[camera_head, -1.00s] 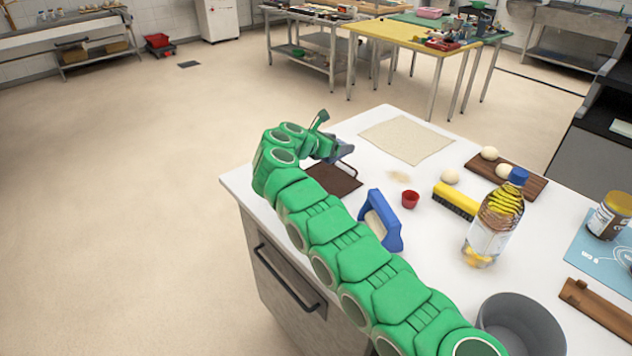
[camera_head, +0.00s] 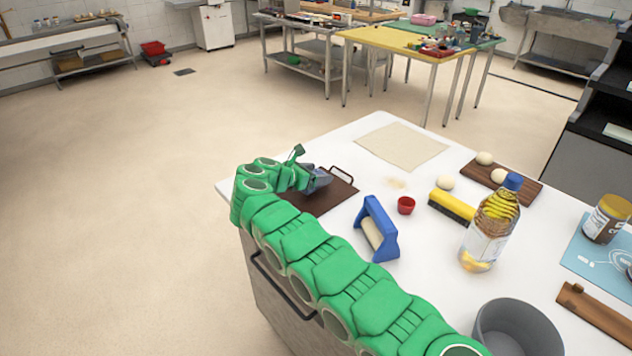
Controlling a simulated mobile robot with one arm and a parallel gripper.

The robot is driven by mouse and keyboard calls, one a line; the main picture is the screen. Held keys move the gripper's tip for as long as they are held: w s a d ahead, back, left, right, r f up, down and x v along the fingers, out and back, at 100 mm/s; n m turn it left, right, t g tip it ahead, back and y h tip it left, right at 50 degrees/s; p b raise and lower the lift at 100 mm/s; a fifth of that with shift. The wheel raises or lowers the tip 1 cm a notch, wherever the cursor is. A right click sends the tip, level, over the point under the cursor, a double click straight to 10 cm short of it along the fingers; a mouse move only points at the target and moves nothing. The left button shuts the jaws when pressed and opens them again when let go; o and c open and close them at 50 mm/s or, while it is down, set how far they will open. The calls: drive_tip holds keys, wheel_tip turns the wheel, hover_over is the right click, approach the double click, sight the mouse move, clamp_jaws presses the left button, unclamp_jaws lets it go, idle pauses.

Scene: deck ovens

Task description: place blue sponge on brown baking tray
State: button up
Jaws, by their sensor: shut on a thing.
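The brown baking tray (camera_head: 328,203) lies flat near the far left corner of the white worktop, with a wire handle at its far right end. My arm covers its left part. My gripper (camera_head: 312,180) is over the tray, at the end of my green arm. It is shut on a small blue-grey piece, the blue sponge (camera_head: 320,180), mostly hidden by the gripper. I cannot tell whether the sponge touches the tray or hangs just above it.
A flat cloth sheet (camera_head: 402,147) lies behind. A grey bowl (camera_head: 515,330) is in front.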

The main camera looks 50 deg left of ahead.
drive_tip(key=shift+f, duration=1.45)
drive_tip(key=shift+f, duration=0.1)
drive_tip(key=o, duration=1)
drive_tip(key=shift+o, duration=0.2)
drive_tip(key=v, duration=1)
drive_tip(key=shift+s, duration=0.3)
drive_tip(key=shift+s+r, duration=0.55)
drive_tip(key=shift+s, duration=0.05)
